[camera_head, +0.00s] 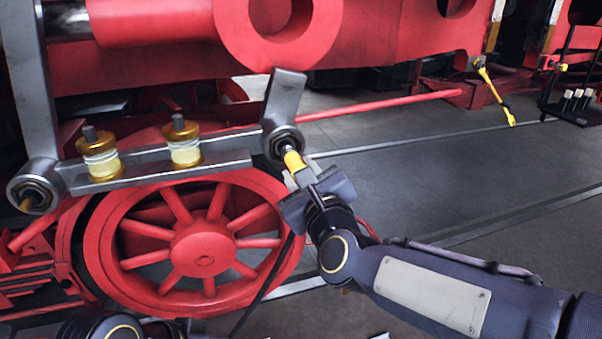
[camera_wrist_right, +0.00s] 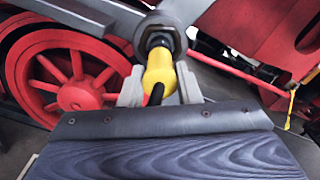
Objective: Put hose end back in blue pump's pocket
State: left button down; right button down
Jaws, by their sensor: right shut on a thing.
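My right gripper (camera_head: 299,178) is shut on the yellow hose end (camera_head: 293,160). In the right wrist view, the hose end (camera_wrist_right: 159,72) sits between the two pale fingers of my right gripper (camera_wrist_right: 160,92). Its tip meets the dark nut at the end of a steel rod joint (camera_head: 281,138); whether it is seated or only touching, I cannot tell. A thin black hose (camera_head: 262,290) hangs down from beside the gripper. Part of my left arm shows at the bottom left edge, but its fingers are out of frame. I cannot see the blue pump or its pocket.
The steel rod (camera_head: 220,164) carries two brass-and-cream oil cups (camera_head: 184,142). A red spoked wheel (camera_head: 203,248) stands behind and below. A yellow tool (camera_head: 494,92) hangs farther back. A rack (camera_head: 570,108) stands at far right. The grey floor (camera_head: 430,165) to the right is clear.

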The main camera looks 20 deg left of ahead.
jog(key=shift+b+v, duration=0.4)
jog(key=shift+v, duration=2.1)
jog(key=shift+w, duration=0.1)
